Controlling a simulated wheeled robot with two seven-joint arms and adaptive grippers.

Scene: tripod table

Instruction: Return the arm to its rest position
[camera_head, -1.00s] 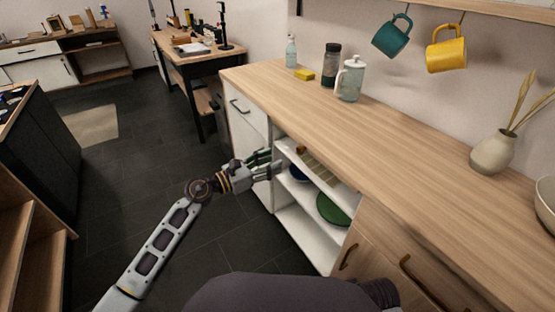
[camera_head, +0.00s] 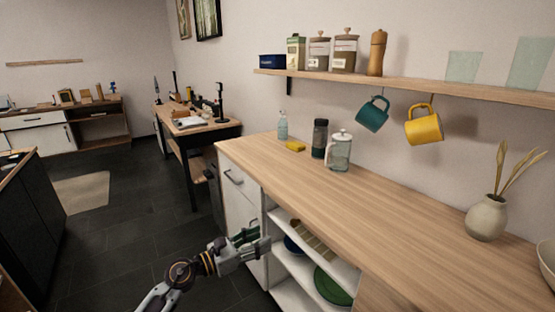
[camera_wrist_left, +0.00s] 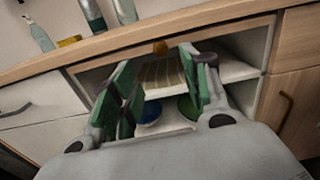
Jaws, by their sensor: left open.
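My left gripper (camera_head: 256,243) is at the lower middle of the head view, in front of the open shelf of the counter. Its green-padded fingers also show in the left wrist view (camera_wrist_left: 158,85), spread apart with nothing between them. Beyond them are the open shelves (camera_wrist_left: 236,70), with a slatted light-brown item (camera_wrist_left: 160,75) on the upper shelf. My left arm (camera_head: 180,275) comes in from the bottom left. My right arm and gripper are not in view.
The wooden counter (camera_head: 330,205) runs along the right, with a glass jug (camera_head: 339,153) and a vase (camera_head: 487,218) on it. A green plate (camera_head: 333,286) and a blue dish (camera_head: 292,246) are on the lower shelf. Dark floor (camera_head: 130,225) is clear to the left.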

